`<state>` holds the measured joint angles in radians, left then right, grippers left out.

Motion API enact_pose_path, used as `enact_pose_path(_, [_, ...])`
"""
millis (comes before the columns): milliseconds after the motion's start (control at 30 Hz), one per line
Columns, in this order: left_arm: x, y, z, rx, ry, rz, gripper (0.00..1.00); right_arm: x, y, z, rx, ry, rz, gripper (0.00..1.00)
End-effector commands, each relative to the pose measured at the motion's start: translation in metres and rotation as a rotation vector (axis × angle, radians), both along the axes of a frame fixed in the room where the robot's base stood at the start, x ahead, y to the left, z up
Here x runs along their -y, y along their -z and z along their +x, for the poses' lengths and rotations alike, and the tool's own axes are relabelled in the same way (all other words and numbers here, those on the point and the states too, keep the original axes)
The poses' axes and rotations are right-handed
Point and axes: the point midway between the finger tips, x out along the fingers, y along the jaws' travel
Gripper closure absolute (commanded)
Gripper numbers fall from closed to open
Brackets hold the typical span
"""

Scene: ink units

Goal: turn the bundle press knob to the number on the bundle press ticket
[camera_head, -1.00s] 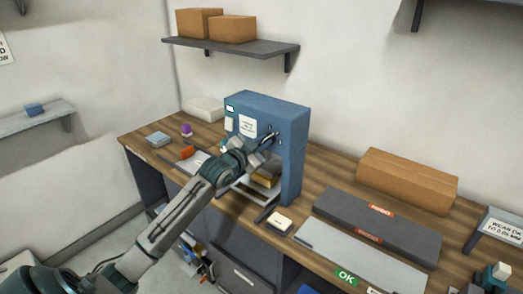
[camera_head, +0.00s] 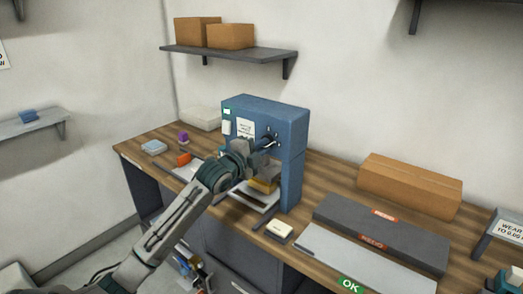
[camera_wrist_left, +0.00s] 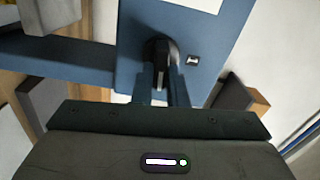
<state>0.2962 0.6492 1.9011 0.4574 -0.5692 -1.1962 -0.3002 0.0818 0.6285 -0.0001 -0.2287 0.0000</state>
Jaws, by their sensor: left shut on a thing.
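The blue bundle press (camera_head: 293,135) stands on the wooden bench. A white ticket (camera_head: 245,128) is on its front; its print is too small to read. The dark knob is on the front face, mostly hidden by my gripper in the head view; it shows in the left wrist view (camera_wrist_left: 160,48). My left gripper (camera_head: 268,146) reaches the press front and is shut on the knob, with a finger on each side of it (camera_wrist_left: 158,82). Which number the knob points at cannot be told. My right gripper is not in view.
A yellowish block (camera_head: 263,186) sits in the press opening below my gripper. A shelf (camera_head: 230,56) with two boxes hangs above.

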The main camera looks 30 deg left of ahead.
Motion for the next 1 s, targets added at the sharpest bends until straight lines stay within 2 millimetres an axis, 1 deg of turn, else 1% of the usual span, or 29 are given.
enact_pose_path(133, [0.0001,0.0028,-0.0001,0.004,0.000,0.070,1.00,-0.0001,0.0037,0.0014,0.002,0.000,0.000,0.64])
enact_pose_path(333, [0.0001,0.0031,-0.0001,0.008,0.000,0.126,1.00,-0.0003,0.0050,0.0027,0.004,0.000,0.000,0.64])
enact_pose_path(867, [0.0000,0.0032,-0.0001,0.008,0.000,0.146,1.00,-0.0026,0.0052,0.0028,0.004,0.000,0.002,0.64])
enact_pose_path(900, [0.0000,0.0032,-0.0001,0.008,0.000,0.146,0.79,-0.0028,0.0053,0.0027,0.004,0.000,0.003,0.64])
enact_pose_path(967, [0.0000,0.0031,-0.0001,0.008,0.000,0.145,0.68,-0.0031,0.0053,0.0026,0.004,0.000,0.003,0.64])
enact_pose_path(1000, [0.0001,0.0029,-0.0001,0.009,0.000,0.145,0.65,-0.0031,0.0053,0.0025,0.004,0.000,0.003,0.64])
